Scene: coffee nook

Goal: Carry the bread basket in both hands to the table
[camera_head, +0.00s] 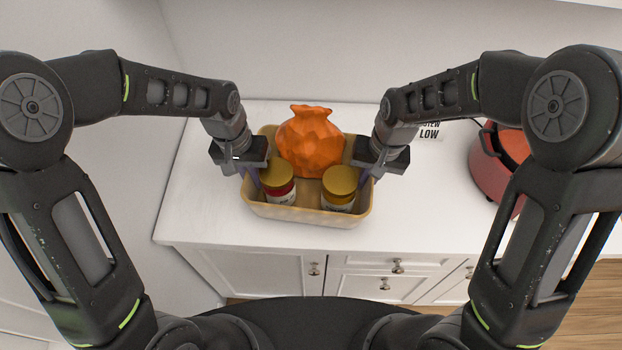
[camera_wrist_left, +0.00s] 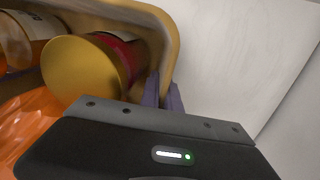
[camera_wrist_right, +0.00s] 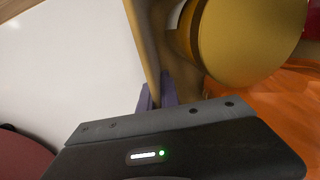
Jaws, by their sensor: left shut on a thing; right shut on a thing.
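The tan bread basket (camera_head: 305,215) sits over the white counter in the head view. It holds an orange faceted vase (camera_head: 311,140) and two gold-lidded jars, the left jar (camera_head: 278,182) and the right jar (camera_head: 339,189). My left gripper (camera_head: 252,177) is shut on the basket's left wall; its purple fingers pinch the rim in the left wrist view (camera_wrist_left: 164,95). My right gripper (camera_head: 366,177) is shut on the right wall, which also shows between its fingers in the right wrist view (camera_wrist_right: 157,92). I cannot tell whether the basket touches the counter.
The white counter (camera_head: 420,215) has drawers and doors with knobs (camera_head: 397,267) below its front edge. A red pot (camera_head: 497,165) stands on the right of the counter, by a sign reading LOW (camera_head: 430,131). A wall is close on the left. Wood floor shows at lower right.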

